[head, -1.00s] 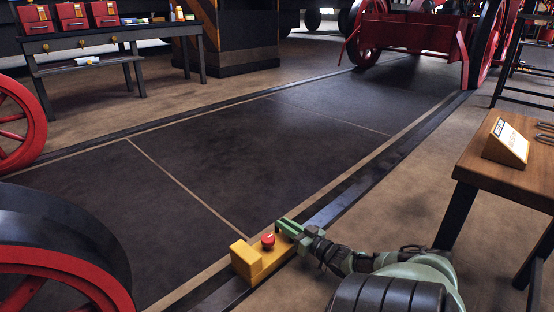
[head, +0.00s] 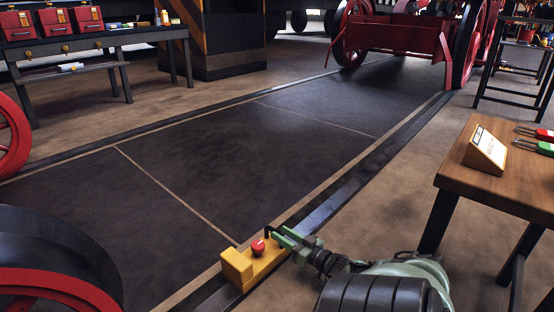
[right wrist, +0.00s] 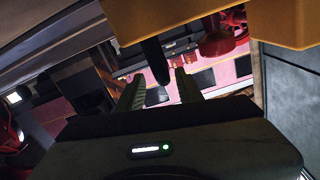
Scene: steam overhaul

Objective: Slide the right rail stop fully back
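The right rail stop is a yellow block (head: 240,268) with a red knob (head: 258,247), sitting on the dark rail (head: 325,212) in the lower middle of the head view. A thin dark handle (head: 267,231) stands at its far end. My right gripper (head: 279,238) is at that end, close beside the handle. In the right wrist view the gripper's two fingers (right wrist: 160,88) are apart, and a dark bar (right wrist: 155,62) shows between and beyond their tips. I cannot tell whether they touch it. The yellow stop (right wrist: 205,22) fills the top. My left gripper is not in view.
A wooden table (head: 455,170) with a sign block (head: 485,152) and tools stands at the right. A red wheel (head: 60,290) is at the lower left. A red wheeled engine (head: 400,38) stands on the track at the back. The dark floor panels (head: 230,160) are clear.

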